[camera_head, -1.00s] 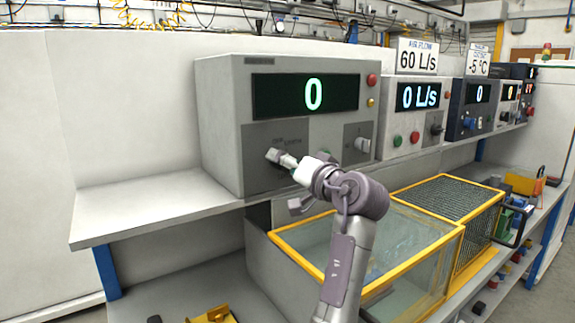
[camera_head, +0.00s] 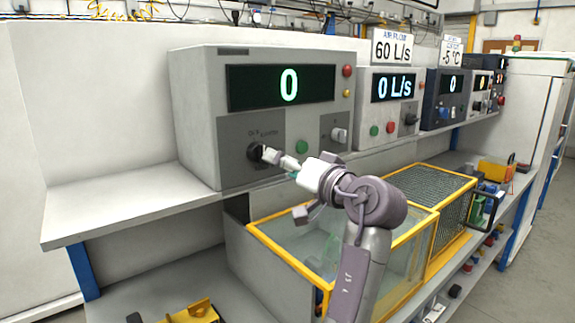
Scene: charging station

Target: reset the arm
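One arm of mine, which looks like the right one, comes in from the bottom of the head view. Its gripper (camera_head: 270,155) points left at the front of a large grey control box (camera_head: 195,130). The fingertips are just right of a dark knob (camera_head: 254,153) on the box's left panel. I cannot tell whether they touch it. The fingers look narrow and close together, but their opening is not clear. The box's green display (camera_head: 289,86) reads 0. My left gripper is not in view.
The box stands on a grey shelf (camera_head: 110,207), bare at the left. Below the arm is a yellow-framed glass tank (camera_head: 262,240), with a mesh-covered box (camera_head: 432,192) beside it. A 0 L/s unit (camera_head: 363,110) and further units stand along the shelf to the right.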

